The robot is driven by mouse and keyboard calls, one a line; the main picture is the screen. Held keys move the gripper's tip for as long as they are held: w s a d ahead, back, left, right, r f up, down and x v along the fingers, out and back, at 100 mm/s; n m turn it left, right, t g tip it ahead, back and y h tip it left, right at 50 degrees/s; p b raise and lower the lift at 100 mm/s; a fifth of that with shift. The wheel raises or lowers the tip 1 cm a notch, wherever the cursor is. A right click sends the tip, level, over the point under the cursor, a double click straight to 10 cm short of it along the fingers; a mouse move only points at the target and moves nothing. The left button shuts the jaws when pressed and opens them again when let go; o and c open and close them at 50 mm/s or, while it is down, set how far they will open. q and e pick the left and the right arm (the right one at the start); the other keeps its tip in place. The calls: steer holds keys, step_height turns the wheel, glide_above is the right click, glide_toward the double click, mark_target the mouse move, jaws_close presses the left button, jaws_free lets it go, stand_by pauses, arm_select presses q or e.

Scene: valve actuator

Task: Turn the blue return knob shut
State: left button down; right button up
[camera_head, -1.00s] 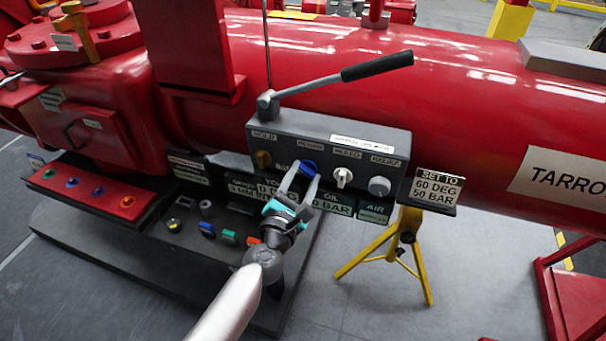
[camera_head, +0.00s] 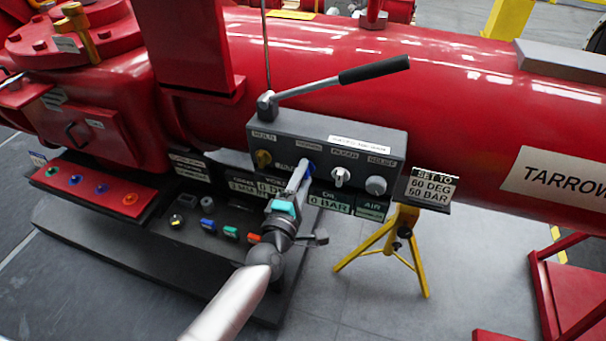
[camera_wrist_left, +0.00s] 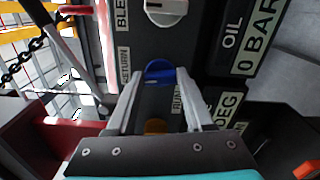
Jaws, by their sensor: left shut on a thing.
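The blue return knob (camera_head: 309,168) sits on the front of the grey control box (camera_head: 375,146), between a yellow knob (camera_head: 263,158) and a white knob (camera_head: 340,176). My left gripper (camera_head: 303,172) is shut on the blue knob. In the left wrist view the blue knob (camera_wrist_left: 160,71) shows between the tips of the two fingers (camera_wrist_left: 160,82), beside the "RETURN" label (camera_wrist_left: 125,67). In the head view the gripper hides most of the knob. My right gripper is not in view.
A grey knob (camera_head: 376,186) is at the box's right end. A lever with a black handle (camera_head: 375,69) stands above the box. Gauge plates (camera_head: 330,202) hang below it. A yellow stand (camera_head: 392,245) is to the right, with open floor around it.

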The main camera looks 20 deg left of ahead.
arm_select(q)
steer(key=shift+m, duration=0.5)
steer(key=shift+c, duration=1.4)
jaws_free()
steer(key=shift+s, duration=0.15)
steer(key=s, duration=1.5)
steer(key=shift+a+p, duration=0.25)
steer(key=shift+p, duration=0.15)
steer(key=shift+f, duration=0.15)
